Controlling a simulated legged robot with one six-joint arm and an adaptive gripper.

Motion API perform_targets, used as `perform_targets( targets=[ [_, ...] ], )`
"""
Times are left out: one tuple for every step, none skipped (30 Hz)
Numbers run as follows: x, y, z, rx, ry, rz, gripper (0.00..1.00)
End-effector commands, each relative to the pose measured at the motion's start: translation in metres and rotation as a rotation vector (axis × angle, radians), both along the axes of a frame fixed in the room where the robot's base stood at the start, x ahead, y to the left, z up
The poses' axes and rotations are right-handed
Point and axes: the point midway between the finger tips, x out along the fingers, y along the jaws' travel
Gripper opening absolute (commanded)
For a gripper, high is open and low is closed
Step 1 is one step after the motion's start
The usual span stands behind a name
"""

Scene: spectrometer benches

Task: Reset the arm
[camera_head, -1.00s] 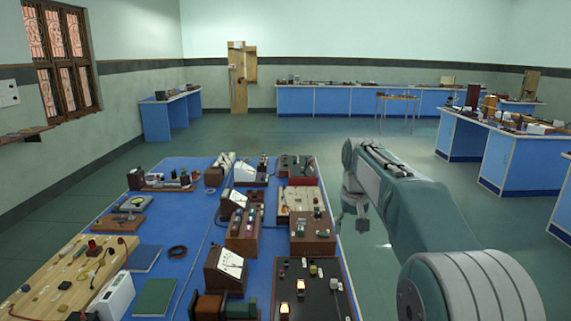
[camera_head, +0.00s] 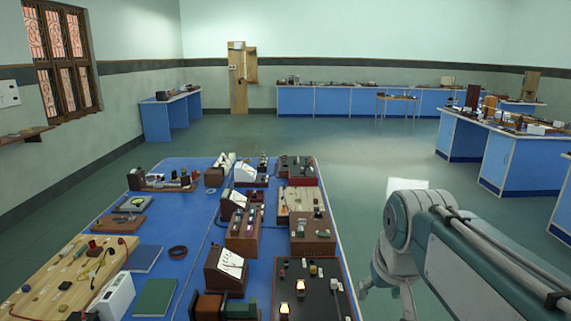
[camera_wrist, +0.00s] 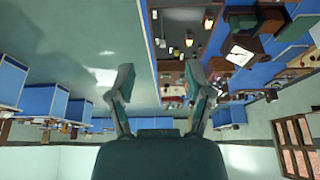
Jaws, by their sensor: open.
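My arm (camera_head: 440,240) is at the lower right of the head view, folded back beside the near bench, with its links running off the right edge. My gripper (camera_head: 384,292) shows partly below the arm, to the right of the bench and apart from it. In the wrist view, my gripper (camera_wrist: 159,78) has its two fingers spread wide with nothing between them. The wrist view is upside down, with floor and benches above and the walls below.
The near blue bench (camera_head: 205,235) holds meters, boxes, books and a wooden board (camera_head: 75,270) up to its right edge. More blue benches stand at the right (camera_head: 500,165), along the back (camera_head: 345,103) and at the left (camera_head: 155,125). The floor (camera_head: 375,165) between them is clear.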

Motion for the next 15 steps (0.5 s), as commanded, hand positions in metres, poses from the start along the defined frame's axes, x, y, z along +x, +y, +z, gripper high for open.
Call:
perform_targets(
  targets=[
    [-0.013,0.000,-0.003,0.000,-0.010,0.000,0.66],
    [-0.020,0.000,-0.006,0.000,-0.017,0.000,0.66],
    [-0.029,0.000,-0.009,0.000,-0.026,0.000,0.66],
    [-0.035,0.000,-0.012,0.000,-0.031,0.000,0.66],
    [-0.042,0.000,-0.016,0.000,-0.036,0.000,0.66],
    [-0.050,0.000,-0.020,0.000,-0.044,0.000,0.66],
    [-0.057,0.000,-0.023,0.000,-0.051,0.000,0.66],
    [-0.063,0.000,-0.027,0.000,-0.056,0.000,0.66],
    [-0.072,0.000,-0.032,0.000,-0.064,0.000,0.66],
    [-0.078,0.000,-0.036,0.000,-0.071,0.000,0.66],
    [-0.084,0.000,-0.040,0.000,-0.076,0.000,0.66],
    [-0.092,0.000,-0.046,0.000,-0.083,0.000,0.66],
    [-0.097,0.000,-0.050,0.000,-0.089,0.000,0.66],
    [-0.102,0.000,-0.053,0.000,-0.094,0.000,0.66],
    [-0.107,0.000,-0.058,0.000,-0.099,0.000,0.66]
  ],
)
